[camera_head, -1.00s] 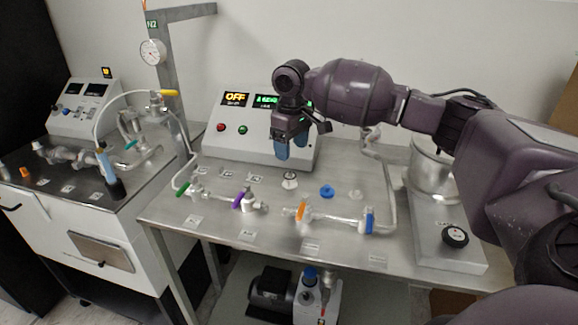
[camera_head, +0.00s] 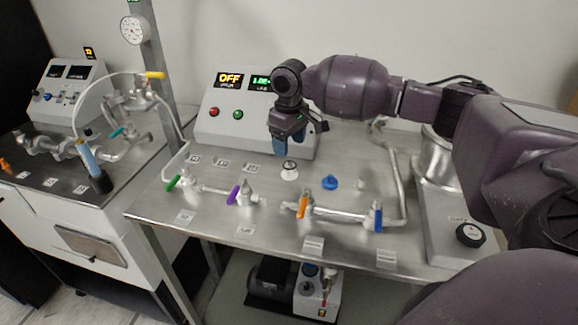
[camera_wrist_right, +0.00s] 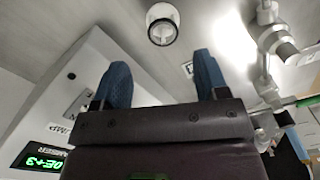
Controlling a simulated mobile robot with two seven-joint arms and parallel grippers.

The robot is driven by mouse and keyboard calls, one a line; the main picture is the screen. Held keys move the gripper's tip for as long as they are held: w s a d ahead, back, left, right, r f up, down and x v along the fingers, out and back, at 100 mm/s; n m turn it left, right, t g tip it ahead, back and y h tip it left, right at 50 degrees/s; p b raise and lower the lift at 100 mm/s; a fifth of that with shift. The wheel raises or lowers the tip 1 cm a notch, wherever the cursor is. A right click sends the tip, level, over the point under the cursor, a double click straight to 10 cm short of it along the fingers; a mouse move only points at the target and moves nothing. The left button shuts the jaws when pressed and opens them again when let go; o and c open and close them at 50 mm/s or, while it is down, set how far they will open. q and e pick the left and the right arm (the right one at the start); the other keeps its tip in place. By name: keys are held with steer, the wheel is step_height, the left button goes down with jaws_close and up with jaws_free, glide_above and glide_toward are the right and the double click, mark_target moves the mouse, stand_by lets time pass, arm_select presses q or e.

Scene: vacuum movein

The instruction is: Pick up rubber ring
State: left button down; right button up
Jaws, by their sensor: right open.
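A small pale ring-shaped piece with a dark band (camera_head: 290,170) stands on the steel bench, just in front of my right gripper (camera_head: 289,150); it looks like the rubber ring. It also shows in the right wrist view (camera_wrist_right: 162,26), apart from the fingertips and lined up with the gap between them. My right gripper, with two blue fingers (camera_wrist_right: 160,72), is open and empty, above the bench by the control box. In the head view its fingers overlap, hiding the gap. My left gripper is not in view.
The control box (camera_head: 232,120) stands close to the right gripper. A blue knob-like piece (camera_head: 329,182) lies right of the ring. Pipes with green, purple, orange (camera_head: 304,207) and blue valve handles run along the bench front. A metal vessel (camera_head: 436,158) stands at right.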

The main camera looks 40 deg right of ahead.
steer(key=shift+f, duration=0.3)
steer(key=f, duration=0.2)
steer(key=f+b, duration=0.1)
steer(key=f, duration=0.1)
steer(key=shift+s+a+f, duration=0.15)
steer(key=shift+s+f, duration=0.05)
steer(key=shift+f, duration=0.05)
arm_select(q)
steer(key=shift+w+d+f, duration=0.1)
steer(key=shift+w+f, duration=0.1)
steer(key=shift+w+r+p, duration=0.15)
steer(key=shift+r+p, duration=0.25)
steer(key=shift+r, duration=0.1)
arm_select(e)
steer(key=shift+f, duration=0.2)
steer(key=c, duration=0.9)
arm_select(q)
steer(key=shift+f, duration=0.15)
